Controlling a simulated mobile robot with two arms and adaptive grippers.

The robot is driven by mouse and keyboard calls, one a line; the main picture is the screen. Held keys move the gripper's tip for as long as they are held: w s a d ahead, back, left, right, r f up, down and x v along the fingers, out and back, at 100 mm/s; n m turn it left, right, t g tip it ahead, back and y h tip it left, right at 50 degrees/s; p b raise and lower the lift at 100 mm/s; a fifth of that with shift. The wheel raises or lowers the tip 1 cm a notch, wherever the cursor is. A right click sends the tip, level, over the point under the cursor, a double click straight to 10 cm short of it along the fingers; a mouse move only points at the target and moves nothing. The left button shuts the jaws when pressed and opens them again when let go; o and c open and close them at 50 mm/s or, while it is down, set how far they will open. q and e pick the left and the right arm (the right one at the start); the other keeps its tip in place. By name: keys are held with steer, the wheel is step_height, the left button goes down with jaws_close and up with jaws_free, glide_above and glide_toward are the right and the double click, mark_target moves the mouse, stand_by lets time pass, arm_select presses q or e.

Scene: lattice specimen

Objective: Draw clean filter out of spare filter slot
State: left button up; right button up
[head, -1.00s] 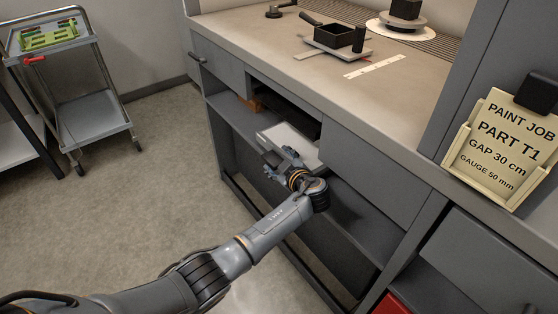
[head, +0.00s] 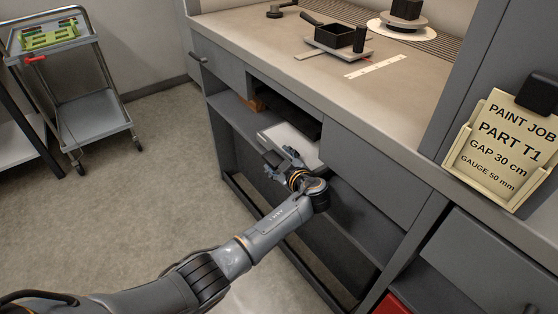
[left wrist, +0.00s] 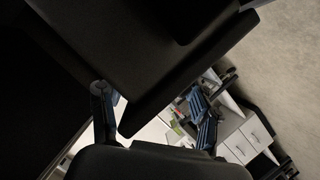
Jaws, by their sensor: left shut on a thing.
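A pale flat panel (head: 291,142), which I take to be the clean filter, lies level at the mouth of an open slot (head: 285,106) under the bench top. Its front edge sticks out toward me and its far part is in the shade of the slot. My left gripper (head: 280,161) is at the panel's near edge and is shut on it. The fingers partly cover that edge. In the left wrist view, large dark surfaces close to the camera hide the grip. My right gripper is not in view.
The bench top (head: 300,55) above holds a black box on a tray (head: 337,45) and a round stand (head: 403,24). A shelf frame lies below the slot. A trolley (head: 85,110) stands at the far left, with bare floor between. A sign (head: 505,150) hangs at right.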

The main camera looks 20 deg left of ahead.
arm_select(q)
steer(key=shift+s+a, duration=0.2)
steer(key=shift+s, duration=0.15)
steer(key=shift+c, duration=0.9)
